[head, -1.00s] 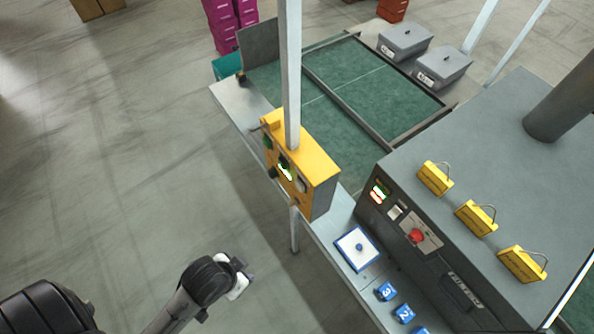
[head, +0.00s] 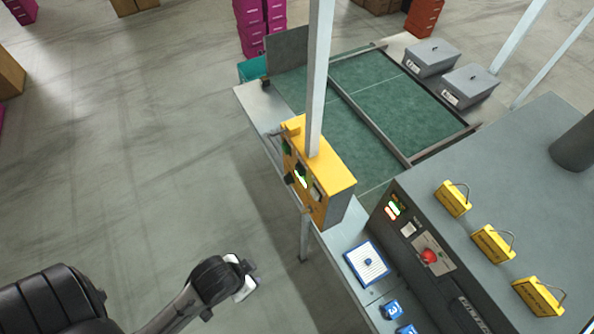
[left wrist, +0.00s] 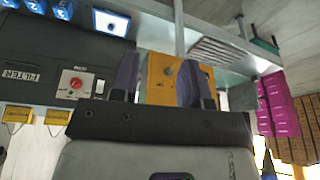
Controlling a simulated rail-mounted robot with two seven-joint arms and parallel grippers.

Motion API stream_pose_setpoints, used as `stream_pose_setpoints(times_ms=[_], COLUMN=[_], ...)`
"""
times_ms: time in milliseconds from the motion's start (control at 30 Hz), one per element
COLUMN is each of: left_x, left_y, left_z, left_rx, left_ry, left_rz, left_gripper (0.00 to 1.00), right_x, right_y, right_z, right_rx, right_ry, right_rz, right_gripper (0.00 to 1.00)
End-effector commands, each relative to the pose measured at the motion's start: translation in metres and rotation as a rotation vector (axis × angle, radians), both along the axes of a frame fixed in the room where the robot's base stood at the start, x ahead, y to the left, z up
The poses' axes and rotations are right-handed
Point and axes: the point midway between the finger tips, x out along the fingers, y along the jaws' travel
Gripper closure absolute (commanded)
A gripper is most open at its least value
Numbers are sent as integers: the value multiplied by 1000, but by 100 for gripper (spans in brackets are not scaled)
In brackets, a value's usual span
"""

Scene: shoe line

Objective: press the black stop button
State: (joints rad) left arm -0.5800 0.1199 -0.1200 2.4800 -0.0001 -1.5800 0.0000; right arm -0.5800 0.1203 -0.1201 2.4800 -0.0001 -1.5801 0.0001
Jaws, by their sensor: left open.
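The yellow control box (head: 325,183) stands on a post at the edge of the line. Its left face carries dark knobs or buttons and a lit green display (head: 301,180); which one is the black stop button I cannot tell. In the left wrist view the yellow box (left wrist: 158,68) appears between and behind my fingers, partly hidden, with a small dark round part (left wrist: 168,71) on it. My left gripper (head: 247,277) is open and empty, below and left of the box in the head view, apart from it. Its two fingers (left wrist: 157,84) show in the left wrist view. My right gripper is not in view.
A grey machine (head: 500,180) with a red button (head: 428,257) and yellow padlock-like tags (head: 493,243) stands to the right. A blue-edged white pad (head: 366,263) and blue numbered blocks (head: 392,310) lie beside it. A pale pole (head: 319,80) rises behind the box. Open floor lies left.

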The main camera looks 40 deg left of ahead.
Motion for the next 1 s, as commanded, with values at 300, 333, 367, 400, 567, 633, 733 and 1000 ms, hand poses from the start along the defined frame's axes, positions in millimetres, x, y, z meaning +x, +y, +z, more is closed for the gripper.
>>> stream_pose_setpoints(times_ms=[300,333,367,400,567,633,733,1000], left_x=[0,0,0,0,0,0,0,0], left_y=[0,0,0,0,0,0,0,0], left_z=[0,0,0,0,0,0,0,0], left_rx=[0,0,0,0,0,0,0,0], left_ry=[0,0,0,0,0,0,0,0], left_rz=[0,0,0,0,0,0,0,0], left_gripper=[88,91,94,98,100,100,100,100], right_x=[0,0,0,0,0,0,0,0], right_y=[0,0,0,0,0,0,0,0], right_z=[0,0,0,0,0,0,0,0], right_rx=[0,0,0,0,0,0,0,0], right_ry=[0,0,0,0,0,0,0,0], right_rz=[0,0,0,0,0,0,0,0], right_gripper=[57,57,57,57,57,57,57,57])
